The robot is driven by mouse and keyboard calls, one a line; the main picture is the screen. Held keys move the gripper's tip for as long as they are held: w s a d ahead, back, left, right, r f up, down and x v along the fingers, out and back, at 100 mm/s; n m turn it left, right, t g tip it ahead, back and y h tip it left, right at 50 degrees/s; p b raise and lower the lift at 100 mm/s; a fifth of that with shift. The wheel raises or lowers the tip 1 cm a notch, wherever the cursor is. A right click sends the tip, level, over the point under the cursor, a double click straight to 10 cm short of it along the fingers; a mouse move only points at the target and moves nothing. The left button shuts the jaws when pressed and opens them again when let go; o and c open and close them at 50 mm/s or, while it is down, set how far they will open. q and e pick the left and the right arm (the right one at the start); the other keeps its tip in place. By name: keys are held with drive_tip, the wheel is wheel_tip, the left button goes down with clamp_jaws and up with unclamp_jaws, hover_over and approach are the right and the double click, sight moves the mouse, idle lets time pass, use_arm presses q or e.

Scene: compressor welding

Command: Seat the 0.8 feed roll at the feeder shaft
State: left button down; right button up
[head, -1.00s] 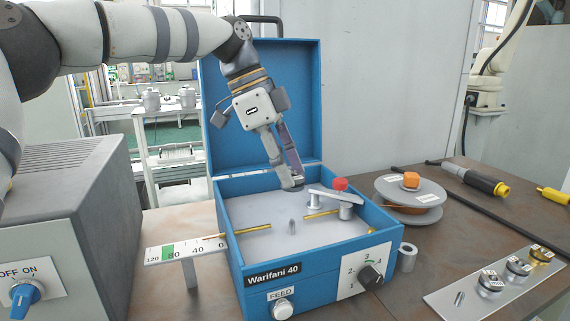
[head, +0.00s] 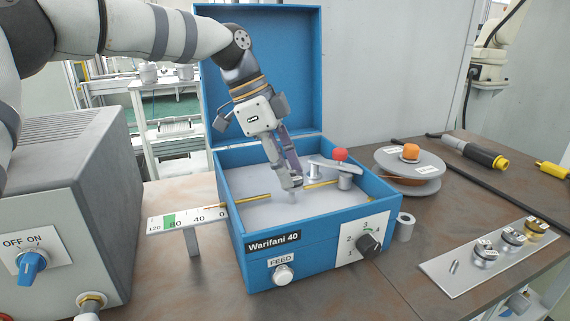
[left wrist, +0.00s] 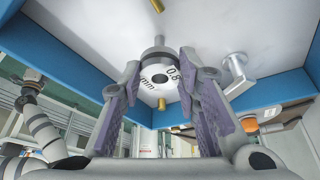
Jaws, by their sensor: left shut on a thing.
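My left gripper (head: 291,184) points down into the open blue feeder box (head: 232,215). In the left wrist view, its fingers (left wrist: 158,92) are shut on the 0.8 feed roll (left wrist: 146,86), a pale disc marked "0.8 mm" with a dark centre hole. The feeder shaft (head: 293,197) stands up from the box's grey floor just under the fingertips. In the left wrist view the shaft (left wrist: 158,44) shows close beside the roll; I cannot tell whether they touch. In the head view the roll is mostly hidden by the fingers. My right gripper is not in view.
A pressure lever with a red knob (head: 340,155) stands just right of the gripper. Brass guides (head: 250,199) lie near the shaft. A plate (head: 440,265) holds three rolls and a bare peg. A wire spool (head: 412,180) and a torch (head: 478,153) lie to the right.

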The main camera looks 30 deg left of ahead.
use_arm(q)
drive_tip(key=shift+f, duration=1.75)
drive_tip(key=c, duration=1.1)
unclamp_jaws()
drive_tip(key=v, duration=1.2)
